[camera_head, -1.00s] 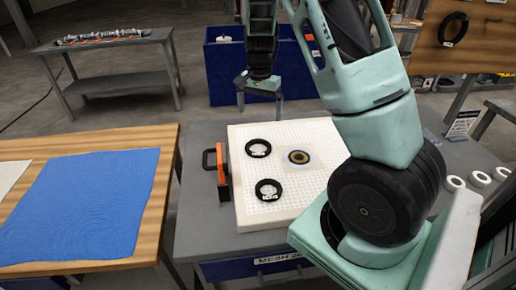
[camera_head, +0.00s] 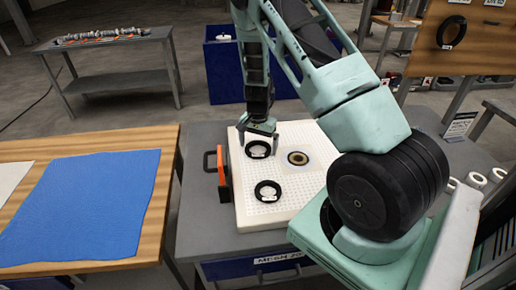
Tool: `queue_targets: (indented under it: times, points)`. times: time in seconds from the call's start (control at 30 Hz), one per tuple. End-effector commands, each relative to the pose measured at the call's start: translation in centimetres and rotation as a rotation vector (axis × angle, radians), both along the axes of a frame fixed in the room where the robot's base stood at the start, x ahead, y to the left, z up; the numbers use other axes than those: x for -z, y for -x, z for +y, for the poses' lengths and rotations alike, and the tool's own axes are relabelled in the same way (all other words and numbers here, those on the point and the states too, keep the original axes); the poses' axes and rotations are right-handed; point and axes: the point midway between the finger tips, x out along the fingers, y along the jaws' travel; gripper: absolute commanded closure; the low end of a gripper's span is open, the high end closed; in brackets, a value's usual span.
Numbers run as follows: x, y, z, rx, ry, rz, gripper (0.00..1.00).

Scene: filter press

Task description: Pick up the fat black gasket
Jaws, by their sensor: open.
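Two black ring gaskets with white labels lie on the white perforated plate (camera_head: 300,205). The far gasket (camera_head: 249,151) is under my gripper (camera_head: 259,145). The near gasket (camera_head: 258,191) lies closer to the plate's front edge. Both look similar in size, and I cannot tell surely which is fatter. My gripper is open and empty, pointing down, with its fingers on either side of the far gasket. I cannot tell whether they touch it or the plate.
An orange and black handle (camera_head: 222,175) stands at the plate's left edge. A blue cloth (camera_head: 85,205) covers the wooden table at left. Another black ring (camera_head: 452,32) hangs on the board at upper right.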

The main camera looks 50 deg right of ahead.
Motion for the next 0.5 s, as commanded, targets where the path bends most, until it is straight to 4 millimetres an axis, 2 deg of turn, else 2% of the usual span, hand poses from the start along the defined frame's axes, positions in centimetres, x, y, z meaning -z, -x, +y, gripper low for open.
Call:
queue_targets:
  times: [0.27,0.4,0.43,0.5]
  points:
    - [0.32,-0.01,0.02,0.0,0.0,-0.001,0.0]
    - [0.31,0.0,0.02,0.0,0.0,0.0,0.39]
    - [0.31,0.0,0.02,0.0,0.0,0.0,0.45]
    - [0.3,-0.01,0.01,0.0,0.0,0.0,0.45]
